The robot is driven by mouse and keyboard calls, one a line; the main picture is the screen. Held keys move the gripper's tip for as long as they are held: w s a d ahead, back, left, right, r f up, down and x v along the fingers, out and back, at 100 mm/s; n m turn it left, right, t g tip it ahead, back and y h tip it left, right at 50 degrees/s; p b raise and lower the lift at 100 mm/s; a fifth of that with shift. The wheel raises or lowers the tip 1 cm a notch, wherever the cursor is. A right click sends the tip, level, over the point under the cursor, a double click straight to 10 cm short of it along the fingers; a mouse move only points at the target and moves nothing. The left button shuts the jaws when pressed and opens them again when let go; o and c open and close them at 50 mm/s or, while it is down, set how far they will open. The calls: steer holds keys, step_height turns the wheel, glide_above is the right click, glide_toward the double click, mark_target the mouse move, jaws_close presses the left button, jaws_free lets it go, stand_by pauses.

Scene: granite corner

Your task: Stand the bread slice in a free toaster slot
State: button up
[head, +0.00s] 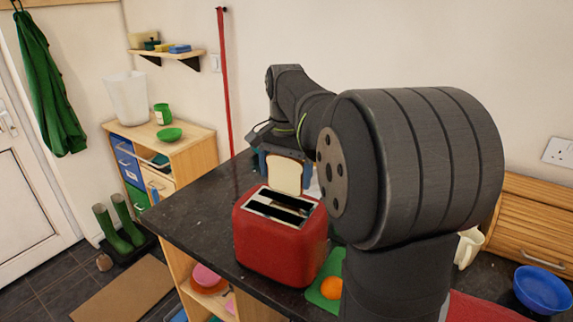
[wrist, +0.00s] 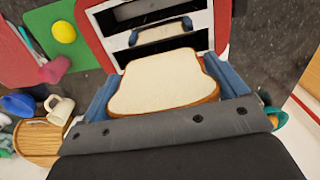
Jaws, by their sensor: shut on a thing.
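The bread slice (head: 285,176) stands upright in the head view, just behind the red toaster (head: 280,245). My gripper (head: 285,164) is shut on it, with blue fingers at its two side edges. The toaster's top has two dark slots in a pale metal plate.
The toaster stands near the dark counter's (head: 190,215) left edge. A green board (head: 325,290) with an orange ball-shaped thing (head: 331,287) lies to its right. A wooden bread box (head: 530,220), a cream jug (head: 468,248) and a blue bowl (head: 542,289) are farther right.

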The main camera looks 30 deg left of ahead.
mark_target(285, 192)
steer(key=shift+f, duration=3.85)
steer(key=o, duration=0.7)
steer(key=shift+r, duration=4)
steer(key=shift+f, duration=0.1)
steer(key=shift+f, duration=3.9)
